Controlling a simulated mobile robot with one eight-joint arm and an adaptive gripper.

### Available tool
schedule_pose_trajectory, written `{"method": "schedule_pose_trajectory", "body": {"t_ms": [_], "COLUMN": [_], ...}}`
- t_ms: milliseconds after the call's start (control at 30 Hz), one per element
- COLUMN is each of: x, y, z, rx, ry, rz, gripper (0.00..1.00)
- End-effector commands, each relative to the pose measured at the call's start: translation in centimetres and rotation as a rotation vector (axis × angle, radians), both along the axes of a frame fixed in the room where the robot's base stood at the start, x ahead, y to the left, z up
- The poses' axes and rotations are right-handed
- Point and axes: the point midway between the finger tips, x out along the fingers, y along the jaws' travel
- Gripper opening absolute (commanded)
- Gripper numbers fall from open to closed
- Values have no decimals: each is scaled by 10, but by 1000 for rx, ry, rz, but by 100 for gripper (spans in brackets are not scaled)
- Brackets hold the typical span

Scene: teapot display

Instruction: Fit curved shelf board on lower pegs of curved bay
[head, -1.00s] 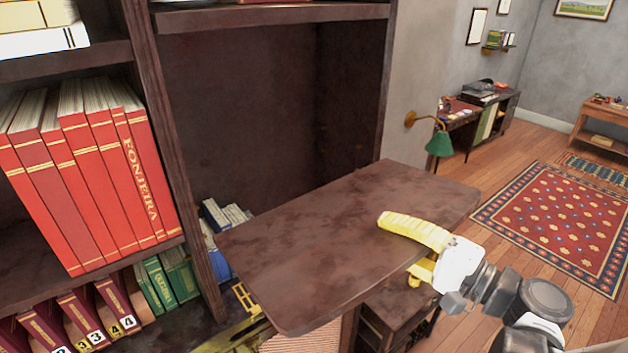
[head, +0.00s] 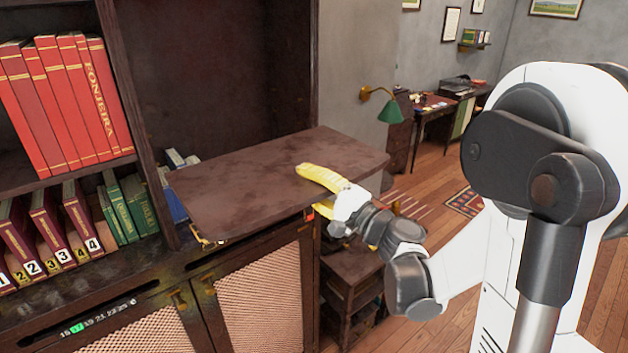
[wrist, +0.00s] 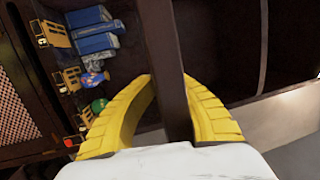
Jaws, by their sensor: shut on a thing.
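The curved shelf board (head: 260,178) is a dark brown plank with rounded front corners. In the head view it lies roughly level in front of the open curved bay (head: 220,75). My gripper (head: 318,190) has yellow fingers and is shut on the board's front edge toward its right end. In the wrist view the board (wrist: 170,60) shows edge-on between the two yellow fingers (wrist: 165,115). The board hides the lower part of the bay in the head view. I cannot make out the lower pegs.
Red books (head: 65,100) and green books (head: 125,205) fill the shelves left of the bay. Blue books (wrist: 95,40) and small figures stand in the bay's lower part. A green lamp (head: 390,110) juts from the wall on the right. Mesh-fronted doors (head: 260,290) are below.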

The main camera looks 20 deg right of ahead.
Motion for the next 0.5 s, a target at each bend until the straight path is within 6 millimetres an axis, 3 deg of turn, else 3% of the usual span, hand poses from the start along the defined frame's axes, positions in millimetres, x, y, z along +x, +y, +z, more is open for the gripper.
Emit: {"method": "schedule_pose_trajectory", "body": {"t_ms": [267,500], "x": [-1,19], "y": [0,7], "z": [0,0], "rx": [3,3], "ry": [-1,-2], "rz": [0,1], "gripper": [0,0]}}
